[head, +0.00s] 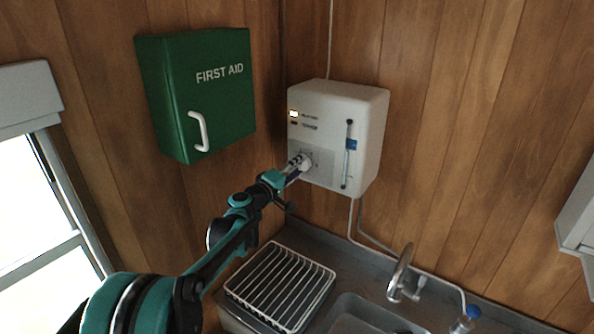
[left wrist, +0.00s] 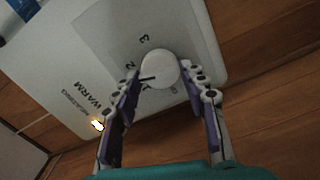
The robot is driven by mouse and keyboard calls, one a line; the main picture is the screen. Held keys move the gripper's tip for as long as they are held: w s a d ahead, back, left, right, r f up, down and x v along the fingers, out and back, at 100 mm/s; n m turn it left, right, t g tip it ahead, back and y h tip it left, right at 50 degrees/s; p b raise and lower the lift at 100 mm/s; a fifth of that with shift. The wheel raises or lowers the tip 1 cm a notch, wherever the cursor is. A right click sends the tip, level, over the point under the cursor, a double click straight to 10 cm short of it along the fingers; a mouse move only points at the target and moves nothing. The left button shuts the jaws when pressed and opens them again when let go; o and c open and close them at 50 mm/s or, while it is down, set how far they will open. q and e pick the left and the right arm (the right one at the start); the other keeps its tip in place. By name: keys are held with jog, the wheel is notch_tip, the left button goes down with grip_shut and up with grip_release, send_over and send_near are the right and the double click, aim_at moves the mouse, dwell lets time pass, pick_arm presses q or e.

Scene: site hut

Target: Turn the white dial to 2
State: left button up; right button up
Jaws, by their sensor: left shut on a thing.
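The white dial (head: 306,163) is on the front of the white wall-mounted water heater (head: 350,105), low on a grey panel. In the left wrist view the round dial (left wrist: 160,67) sits between the fingertips of my left gripper (left wrist: 161,78), which is shut on it. A mark below the 2 is partly covered by a finger. In the head view my left gripper (head: 299,165) reaches the dial from lower left. My right gripper is not in view.
A green first aid box (head: 205,90) hangs on the wall left of the heater, above my left arm. Below are a dish rack (head: 280,287), a sink and a tap (head: 401,270).

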pick_arm(q)
jog(key=shift+m, duration=1.2)
jog(key=o, duration=1.1)
jog(key=shift+o, duration=0.2)
jog(key=shift+s, duration=0.1)
jog(key=v, duration=1.2)
